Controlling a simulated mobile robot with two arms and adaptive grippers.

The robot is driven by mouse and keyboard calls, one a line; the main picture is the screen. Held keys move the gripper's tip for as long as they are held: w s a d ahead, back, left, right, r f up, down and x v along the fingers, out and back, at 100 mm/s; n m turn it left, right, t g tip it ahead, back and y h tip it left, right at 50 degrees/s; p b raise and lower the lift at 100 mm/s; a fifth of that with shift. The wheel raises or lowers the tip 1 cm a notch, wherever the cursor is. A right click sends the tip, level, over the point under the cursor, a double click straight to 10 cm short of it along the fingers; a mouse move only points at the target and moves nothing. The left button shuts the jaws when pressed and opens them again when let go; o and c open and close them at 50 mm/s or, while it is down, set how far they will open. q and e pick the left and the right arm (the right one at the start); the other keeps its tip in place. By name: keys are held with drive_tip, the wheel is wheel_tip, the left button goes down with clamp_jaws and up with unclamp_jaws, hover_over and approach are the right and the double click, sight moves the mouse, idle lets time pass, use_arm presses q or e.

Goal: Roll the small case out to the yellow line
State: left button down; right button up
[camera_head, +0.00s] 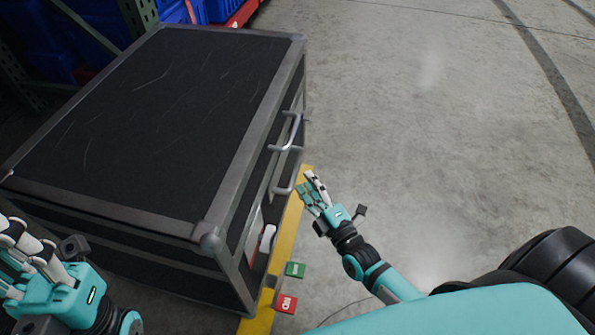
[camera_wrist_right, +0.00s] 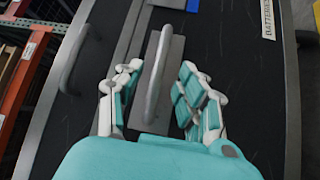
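A black case (camera_head: 150,120) with metal edges fills the left of the head view. Its right side carries silver handles, an upper one (camera_head: 291,131) and a lower one (camera_head: 287,185). The yellow line (camera_head: 287,240) runs on the floor along that side. My right gripper (camera_head: 313,187) is open and empty, just right of the lower handle. In the right wrist view its fingers are spread, with a handle (camera_wrist_right: 158,75) showing between them, apart from them. My left gripper (camera_head: 22,240) is over the case's near left end, partly cut off by the frame, fingers apart and empty.
A green card (camera_head: 295,269) and a red card (camera_head: 286,304) lie by the yellow line. Blue bins (camera_head: 75,40) on racking stand behind the case. The grey floor (camera_head: 420,110) to the right is clear. A thin cable (camera_head: 340,308) lies on the floor near me.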

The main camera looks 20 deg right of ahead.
sight(297, 166)
drive_tip(key=w, duration=0.2)
drive_tip(key=w+b, duration=0.1)
drive_tip(key=w, duration=0.2)
drive_tip(key=shift+w+a+r, duration=0.35)
drive_tip(key=shift+a, duration=0.05)
clamp_jaws()
drive_tip(key=shift+r, duration=0.1)
